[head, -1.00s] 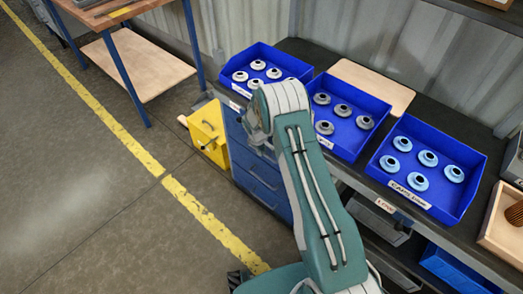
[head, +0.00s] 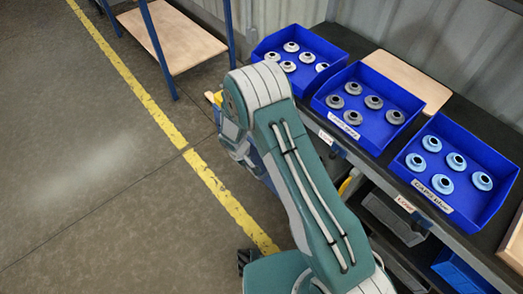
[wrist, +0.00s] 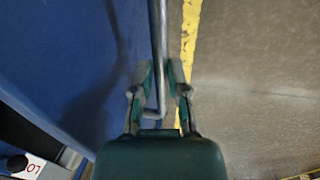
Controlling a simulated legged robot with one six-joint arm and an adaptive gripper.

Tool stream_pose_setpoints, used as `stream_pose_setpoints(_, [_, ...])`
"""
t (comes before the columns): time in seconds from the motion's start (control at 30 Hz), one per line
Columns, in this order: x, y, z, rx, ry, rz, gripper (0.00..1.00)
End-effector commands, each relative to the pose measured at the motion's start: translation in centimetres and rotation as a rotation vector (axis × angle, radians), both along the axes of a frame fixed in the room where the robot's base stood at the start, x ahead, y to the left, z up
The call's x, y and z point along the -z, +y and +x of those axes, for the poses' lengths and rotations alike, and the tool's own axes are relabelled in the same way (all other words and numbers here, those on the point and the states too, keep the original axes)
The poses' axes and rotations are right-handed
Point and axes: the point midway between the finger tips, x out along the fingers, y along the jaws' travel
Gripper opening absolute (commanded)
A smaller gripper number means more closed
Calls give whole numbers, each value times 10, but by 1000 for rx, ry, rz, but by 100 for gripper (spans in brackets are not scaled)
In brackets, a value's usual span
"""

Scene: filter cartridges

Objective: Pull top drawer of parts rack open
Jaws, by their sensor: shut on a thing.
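The blue drawer front (wrist: 85,45) fills the left of the wrist view. Its thin metal bar handle (wrist: 157,25) runs down the picture and bends towards the front at its lower end. My gripper (wrist: 161,75) is shut on the handle, with one finger on each side of the bar. In the head view, a small blue part of the parts rack (head: 257,163) shows beside my arm. My arm hides most of the rack and my gripper there, so how far the drawer stands out cannot be told.
Three blue trays of cartridges, with grey ones (head: 322,107) and light blue ones (head: 474,214) among them, stand on the dark bench (head: 325,40). A wooden-shelved table (head: 185,50) stands at the back left. The floor (head: 80,160) on the left is clear, with a yellow line.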

Motion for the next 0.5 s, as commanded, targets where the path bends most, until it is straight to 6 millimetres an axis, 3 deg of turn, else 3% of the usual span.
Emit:
stream_pose_setpoints(0.2, [1,52,-38,-8,1,1,0])
stream_pose_setpoints(0.5, [1,108,-78,-6,0,3,0])
